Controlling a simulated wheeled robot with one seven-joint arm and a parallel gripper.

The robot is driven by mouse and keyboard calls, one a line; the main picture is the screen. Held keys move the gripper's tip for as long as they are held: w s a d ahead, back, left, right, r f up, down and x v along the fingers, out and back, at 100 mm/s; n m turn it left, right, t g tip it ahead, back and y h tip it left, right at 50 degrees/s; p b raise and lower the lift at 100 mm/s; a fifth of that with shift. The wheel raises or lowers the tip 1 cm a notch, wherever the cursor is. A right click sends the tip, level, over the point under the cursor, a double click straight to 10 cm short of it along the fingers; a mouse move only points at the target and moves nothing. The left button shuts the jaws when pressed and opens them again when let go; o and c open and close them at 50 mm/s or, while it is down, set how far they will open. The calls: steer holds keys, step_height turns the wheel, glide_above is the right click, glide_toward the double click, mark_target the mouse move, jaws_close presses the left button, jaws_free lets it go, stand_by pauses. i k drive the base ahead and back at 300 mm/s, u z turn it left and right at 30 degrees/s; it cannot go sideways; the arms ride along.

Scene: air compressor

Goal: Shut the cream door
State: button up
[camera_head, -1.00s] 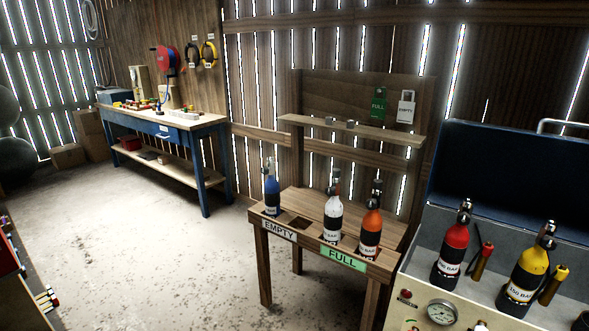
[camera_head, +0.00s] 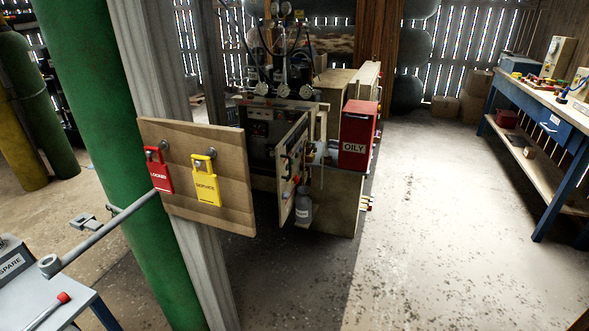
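The cream door (camera_head: 291,168) shows in the head view as a narrow panel, seen nearly edge-on. It stands open, swung out from the front of the compressor cabinet (camera_head: 340,205). The dark inside of the cabinet (camera_head: 262,127) shows to the left of the door. Small fittings are on the door's face, and a grey bottle (camera_head: 303,204) is at its lower right. The wooden board in front hides the lower left of the opening. My gripper is not in view.
The wooden board (camera_head: 238,190) with red and yellow padlocks hangs on a grey post (camera_head: 170,70) beside a green column (camera_head: 90,80). A red OILY bin (camera_head: 357,135) is right of the door. Clear floor (camera_head: 430,220) lies to the right, up to the blue workbench (camera_head: 566,148).

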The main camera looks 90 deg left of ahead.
mark_target(282, 160)
steer(key=u, duration=1.65)
steer(key=i, duration=1.65)
steer(key=u, duration=1.3)
steer(key=k, duration=0.95)
steer(key=z, duration=0.45)
